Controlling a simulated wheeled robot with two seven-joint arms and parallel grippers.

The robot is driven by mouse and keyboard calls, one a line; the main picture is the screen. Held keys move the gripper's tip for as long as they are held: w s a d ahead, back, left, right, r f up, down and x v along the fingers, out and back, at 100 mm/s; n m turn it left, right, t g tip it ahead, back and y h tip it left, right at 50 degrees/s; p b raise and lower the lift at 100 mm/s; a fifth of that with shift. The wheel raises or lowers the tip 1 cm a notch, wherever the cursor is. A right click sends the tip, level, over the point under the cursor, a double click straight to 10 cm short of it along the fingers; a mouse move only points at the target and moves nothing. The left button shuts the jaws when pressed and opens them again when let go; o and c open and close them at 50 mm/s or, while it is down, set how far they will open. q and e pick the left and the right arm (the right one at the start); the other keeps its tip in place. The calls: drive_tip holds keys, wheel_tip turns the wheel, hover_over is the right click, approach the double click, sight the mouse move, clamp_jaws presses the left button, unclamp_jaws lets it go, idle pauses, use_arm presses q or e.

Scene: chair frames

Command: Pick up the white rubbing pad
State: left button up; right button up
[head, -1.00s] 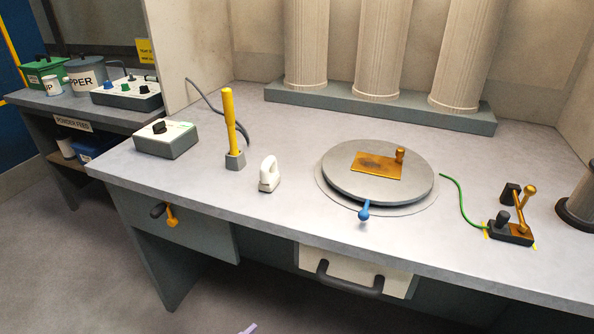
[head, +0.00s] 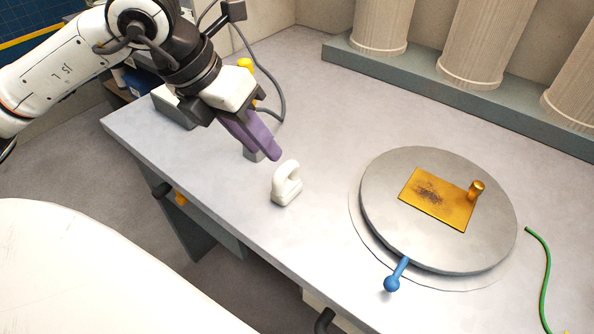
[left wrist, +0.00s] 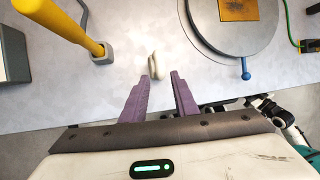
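The white rubbing pad (head: 286,186) has a looped handle and stands upright on the grey bench near its front edge. It also shows in the left wrist view (left wrist: 155,66), just beyond the fingertips and between their lines. My left gripper (head: 268,150), with purple fingers, comes in from the upper left in the head view, above and to the left of the pad and apart from it. In the left wrist view its two fingers (left wrist: 158,82) are spread with nothing between them. My right gripper is not identifiable in either view.
A grey turntable (head: 376,212) with a blue knob (head: 392,284) and a copper plate (head: 425,193) stands right of the pad. A yellow-handled tool (left wrist: 68,22) stands in a grey holder to the left. Columns (head: 475,45) line the back. Bench between pad and turntable is clear.

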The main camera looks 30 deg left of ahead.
sight(279, 169)
use_arm(q)
drive_tip(key=x, duration=0.3)
drive_tip(key=shift+s+d+f, duration=0.1)
drive_tip(key=shift+d+f, duration=0.05)
drive_tip(key=shift+f, duration=0.25)
drive_tip(key=x, duration=0.5)
drive_tip(key=shift+f+p, duration=0.35)
drive_tip(key=shift+p, duration=0.05)
clamp_jaws()
